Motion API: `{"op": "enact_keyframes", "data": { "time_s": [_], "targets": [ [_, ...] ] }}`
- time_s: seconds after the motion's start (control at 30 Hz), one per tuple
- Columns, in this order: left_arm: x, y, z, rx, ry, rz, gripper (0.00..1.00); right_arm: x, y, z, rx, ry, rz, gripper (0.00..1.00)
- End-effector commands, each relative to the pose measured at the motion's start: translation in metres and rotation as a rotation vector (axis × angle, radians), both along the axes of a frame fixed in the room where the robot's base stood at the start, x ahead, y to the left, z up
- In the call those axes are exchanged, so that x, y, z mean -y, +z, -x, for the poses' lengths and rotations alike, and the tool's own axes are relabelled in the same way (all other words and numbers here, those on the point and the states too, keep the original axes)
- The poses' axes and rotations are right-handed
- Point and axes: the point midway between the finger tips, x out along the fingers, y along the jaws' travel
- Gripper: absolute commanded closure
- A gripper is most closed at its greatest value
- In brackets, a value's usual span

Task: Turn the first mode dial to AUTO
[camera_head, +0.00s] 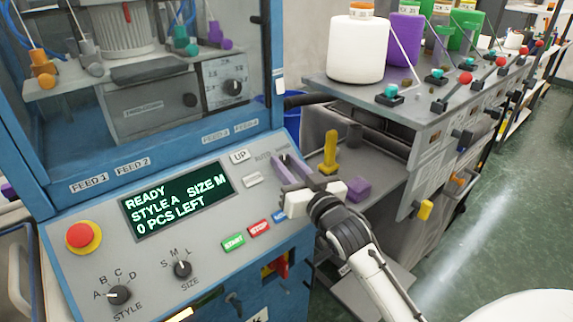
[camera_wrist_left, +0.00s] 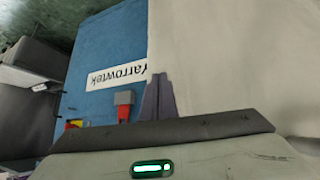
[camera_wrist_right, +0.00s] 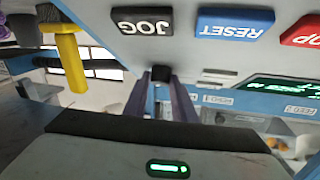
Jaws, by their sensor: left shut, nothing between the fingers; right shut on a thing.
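My right gripper (camera_head: 288,170) is at the upper right of the blue knitting machine's sloped panel (camera_head: 200,260). In the right wrist view its fingers (camera_wrist_right: 161,82) are shut on the small dark knob of the mode dial (camera_wrist_right: 161,73). In the head view the gripper covers this dial. Two small labels stand above it, too blurred to read surely, so I cannot tell the dial's setting. My left gripper is outside the head view. In the left wrist view its fingers (camera_wrist_left: 156,97) are shut and empty, near the blue machine front with a Yarrowtek label (camera_wrist_left: 115,72).
The green display (camera_head: 177,203) reads READY, STYLE A, SIZE M, 0 PCS LEFT. STYLE (camera_head: 119,295) and SIZE (camera_head: 182,269) dials, START (camera_head: 233,243) and STOP (camera_head: 259,229) buttons and a red emergency button (camera_head: 81,236) share the panel. A yellow lever (camera_head: 329,150) stands right beside my gripper.

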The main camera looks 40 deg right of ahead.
Motion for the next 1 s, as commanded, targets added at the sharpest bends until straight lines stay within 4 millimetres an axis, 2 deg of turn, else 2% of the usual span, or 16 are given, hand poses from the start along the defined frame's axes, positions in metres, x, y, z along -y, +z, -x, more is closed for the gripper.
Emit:
{"op": "enact_keyframes", "data": {
  "time_s": [0.63,1.0],
  "targets": [
    [-0.0004,0.0005,-0.0021,0.004,0.000,-0.001,1.00,0.0076,-0.0018,0.0001,0.015,0.353,0.287,0.98],
    [-0.0006,-0.0010,-0.0021,0.004,0.002,-0.001,1.00,0.0088,-0.0014,-0.0006,0.025,0.467,0.372,0.98]
  ]
}}
